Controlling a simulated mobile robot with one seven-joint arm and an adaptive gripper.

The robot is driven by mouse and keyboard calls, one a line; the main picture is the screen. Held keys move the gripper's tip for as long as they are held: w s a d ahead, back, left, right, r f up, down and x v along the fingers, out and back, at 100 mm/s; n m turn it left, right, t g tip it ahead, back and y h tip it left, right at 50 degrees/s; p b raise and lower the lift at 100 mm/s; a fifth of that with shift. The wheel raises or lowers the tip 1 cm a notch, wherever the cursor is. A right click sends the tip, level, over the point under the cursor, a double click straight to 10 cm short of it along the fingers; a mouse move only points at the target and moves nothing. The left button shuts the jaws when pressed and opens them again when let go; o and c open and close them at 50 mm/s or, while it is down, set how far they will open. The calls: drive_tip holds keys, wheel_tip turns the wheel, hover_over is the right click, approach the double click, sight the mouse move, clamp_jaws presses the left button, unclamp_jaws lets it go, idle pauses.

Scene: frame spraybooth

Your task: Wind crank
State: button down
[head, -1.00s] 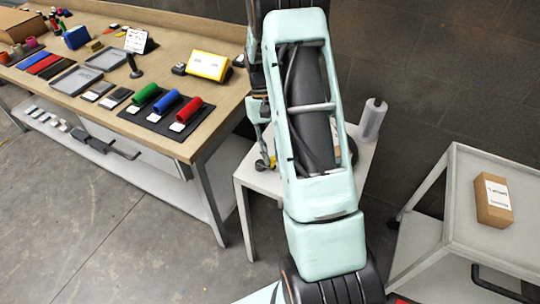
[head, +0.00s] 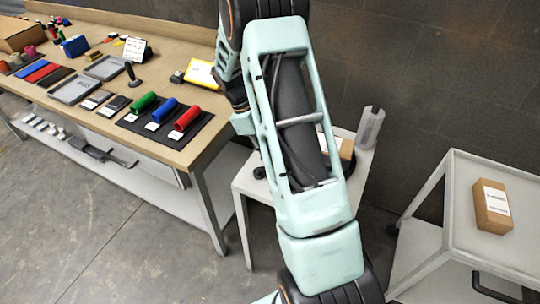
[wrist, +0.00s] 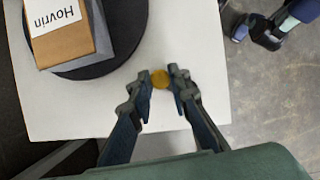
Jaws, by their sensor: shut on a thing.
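A long workbench (head: 190,150) with coloured rollers is on the left. A white cart (head: 470,235) with another box (head: 493,207) is on the right. Bare floor lies in front.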

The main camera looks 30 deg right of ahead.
drive_tip(key=shift+w+n+t, duration=0.25)
drive_tip(key=shift+n+t, duration=0.05)
drive_tip(key=shift+n, duration=0.5)
drive_tip(key=c, duration=1.8)
unclamp_jaws()
drive_tip(key=v, duration=1.2)
drive_tip(key=shift+a, duration=0.25)
